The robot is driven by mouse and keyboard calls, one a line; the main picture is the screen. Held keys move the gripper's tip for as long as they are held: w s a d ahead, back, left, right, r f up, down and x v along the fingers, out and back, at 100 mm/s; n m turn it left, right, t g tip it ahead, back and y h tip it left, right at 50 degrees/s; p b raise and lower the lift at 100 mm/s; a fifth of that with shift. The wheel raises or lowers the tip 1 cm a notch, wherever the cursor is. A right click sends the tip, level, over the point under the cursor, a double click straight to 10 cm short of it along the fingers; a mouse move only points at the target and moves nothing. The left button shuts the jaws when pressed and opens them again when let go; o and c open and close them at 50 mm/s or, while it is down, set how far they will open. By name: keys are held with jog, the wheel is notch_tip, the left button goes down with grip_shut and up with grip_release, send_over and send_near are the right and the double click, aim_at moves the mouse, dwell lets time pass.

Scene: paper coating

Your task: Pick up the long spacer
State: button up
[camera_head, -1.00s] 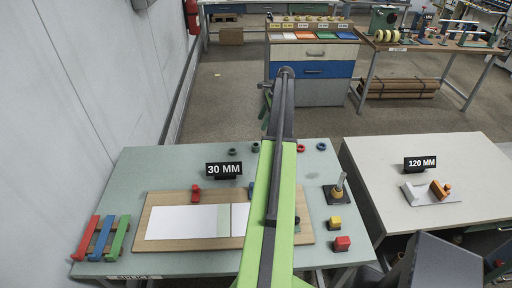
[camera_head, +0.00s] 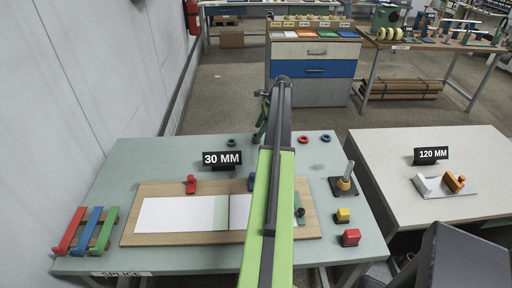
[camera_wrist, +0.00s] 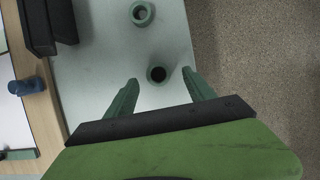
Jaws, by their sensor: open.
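Two green hollow ring-like pieces stand on the bench near its far edge. In the wrist view one ring (camera_wrist: 156,74) sits between the fingertips of my gripper (camera_wrist: 160,78), with a gap to each finger, and the other ring (camera_wrist: 142,13) lies beyond them. I cannot tell which piece is the long spacer. My gripper is open and empty. In the head view one green ring (camera_head: 231,142) shows left of my arm; the other is hidden behind my gripper and arm.
A black 30 MM sign (camera_head: 222,160) stands close by; its dark shape is near the left finger side in the wrist view. A red ring (camera_head: 303,138) and a blue ring (camera_head: 326,138) lie right of my arm. A wooden board (camera_head: 150,188) carries white sheets.

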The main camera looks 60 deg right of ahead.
jog(key=b+x, duration=0.5)
jog(key=shift+s+f, duration=0.2)
jog(key=shift+f, duration=0.05)
jog(key=shift+r, duration=0.2)
grip_shut()
